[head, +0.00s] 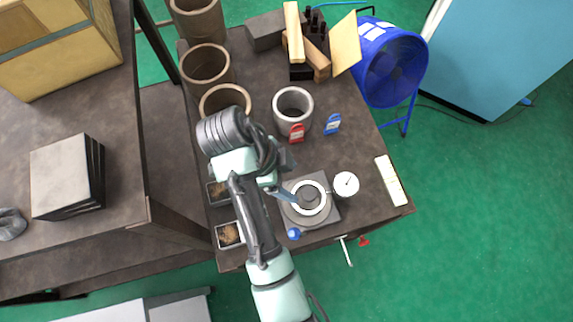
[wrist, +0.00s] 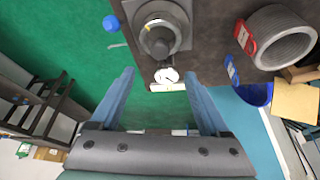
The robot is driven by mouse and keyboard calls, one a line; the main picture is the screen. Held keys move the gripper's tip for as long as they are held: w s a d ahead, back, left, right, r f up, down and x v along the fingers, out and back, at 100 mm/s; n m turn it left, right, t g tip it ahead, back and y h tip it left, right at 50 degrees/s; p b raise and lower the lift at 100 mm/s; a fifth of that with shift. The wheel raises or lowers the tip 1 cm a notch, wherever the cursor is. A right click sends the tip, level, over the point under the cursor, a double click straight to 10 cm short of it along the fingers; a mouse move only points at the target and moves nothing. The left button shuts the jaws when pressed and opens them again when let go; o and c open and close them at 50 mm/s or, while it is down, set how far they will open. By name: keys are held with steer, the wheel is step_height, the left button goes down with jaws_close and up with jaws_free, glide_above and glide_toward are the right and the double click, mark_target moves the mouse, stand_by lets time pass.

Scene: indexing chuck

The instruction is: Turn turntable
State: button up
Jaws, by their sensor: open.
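The turntable (head: 322,188) is a round pale ring with a dark grey central hub, set on a square grey base near the table's front edge. It also shows in the wrist view (wrist: 178,22) at the top centre, beyond my fingertips. A blue ball knob (head: 293,233) sits at its front left corner, also seen in the wrist view (wrist: 111,23). A white dial gauge (head: 346,184) stands at its right. My gripper (wrist: 160,73) is open and empty. In the head view one blue finger (head: 284,194) shows at the turntable's left edge; the arm hides the other. Contact cannot be told.
A grey ring (head: 280,106) with a red tag (head: 296,133) and a blue tag (head: 332,123) stands behind the turntable. Brown cylinders (head: 205,66), wooden blocks (head: 293,32) and a blue fan (head: 390,62) are farther back. A pale bar (head: 391,181) lies right.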

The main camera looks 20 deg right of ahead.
steer(key=shift+p+v, duration=0.5)
steer(key=shift+v, duration=0.4)
steer(key=shift+d, duration=0.1)
steer(key=w+a+r+n+t+y+b, duration=0.1)
steer(key=w+r+n+t, duration=0.6)
steer(key=w+r, duration=0.6)
steer(key=w+a+r+n+t+y, duration=0.1)
steer(key=w+r+n+t, duration=0.2)
steer(key=r, duration=0.5)
steer(key=w+a+r+n+t, duration=0.15)
steer(key=w+r+t, duration=0.3)
steer(key=r, duration=0.45)
steer(key=s+a+r+n+t+y+b, duration=0.15)
steer(key=r+t, duration=0.25)
steer(key=r, duration=0.5)
steer(key=s+r+n+t, duration=0.3)
steer(key=r+t, duration=0.1)
steer(key=r, duration=0.5)
steer(key=s+r+n+t, duration=0.4)
steer(key=s+r+t, duration=0.2)
steer(key=s+r, duration=0.5)
step_height(320, 180, up, 2)
steer(key=shift+s+a+r+n+y, duration=0.2)
steer(key=shift+a+n+y, duration=0.1)
steer(key=shift+a+y, duration=0.15)
